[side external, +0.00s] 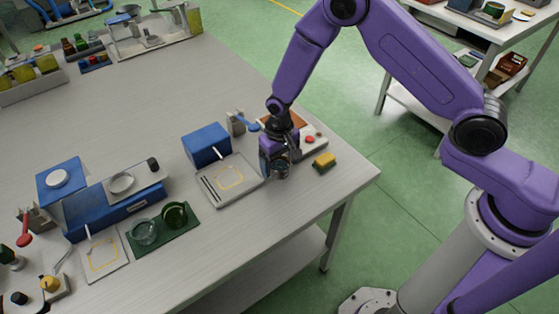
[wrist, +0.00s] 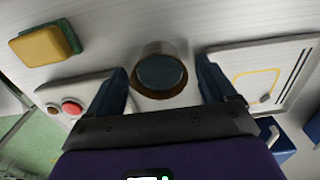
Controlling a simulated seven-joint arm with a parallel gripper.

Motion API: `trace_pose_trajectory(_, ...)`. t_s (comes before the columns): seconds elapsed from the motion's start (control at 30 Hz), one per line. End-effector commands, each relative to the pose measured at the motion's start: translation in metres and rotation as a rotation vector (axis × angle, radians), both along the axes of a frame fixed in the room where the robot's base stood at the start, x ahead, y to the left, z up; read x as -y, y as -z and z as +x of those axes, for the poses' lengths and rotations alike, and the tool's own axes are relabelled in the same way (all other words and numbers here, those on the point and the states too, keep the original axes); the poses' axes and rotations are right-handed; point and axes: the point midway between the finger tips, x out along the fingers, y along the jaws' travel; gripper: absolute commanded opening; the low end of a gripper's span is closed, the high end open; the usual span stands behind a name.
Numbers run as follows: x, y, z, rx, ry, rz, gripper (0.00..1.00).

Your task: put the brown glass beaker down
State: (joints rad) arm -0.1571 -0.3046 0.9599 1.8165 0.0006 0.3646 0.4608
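The brown glass beaker (wrist: 160,72) is between the two fingers of my gripper (wrist: 162,78) in the wrist view. Its round mouth faces the camera, with a brown edge and a dark blue-grey inside. A narrow strip shows between the beaker and each finger, so the fingers look open around it. In the side view the beaker (side external: 281,172) shows low under my gripper (side external: 279,165), close to the table top (side external: 300,200), and looks upright. My gripper hides part of it. Whether its base touches the table is hard to tell.
A yellow-and-green sponge (side external: 324,161) and a panel with a red button (side external: 310,139) lie to the right. A pale plate with a yellow outline (side external: 228,182) and a blue block (side external: 206,145) are to the left. Two glass vessels stand on a green mat (side external: 164,238). The table's front edge is near.

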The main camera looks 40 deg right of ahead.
Motion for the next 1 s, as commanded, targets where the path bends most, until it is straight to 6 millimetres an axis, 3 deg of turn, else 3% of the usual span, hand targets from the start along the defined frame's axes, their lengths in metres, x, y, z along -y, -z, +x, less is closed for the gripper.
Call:
trace_pose_trajectory(0.37,0.0,-0.008,0.001,0.002,0.0,0.001,0.84)
trace_pose_trajectory(1.0,0.0,-0.11,0.0,0.002,0.0,0.001,0.84)
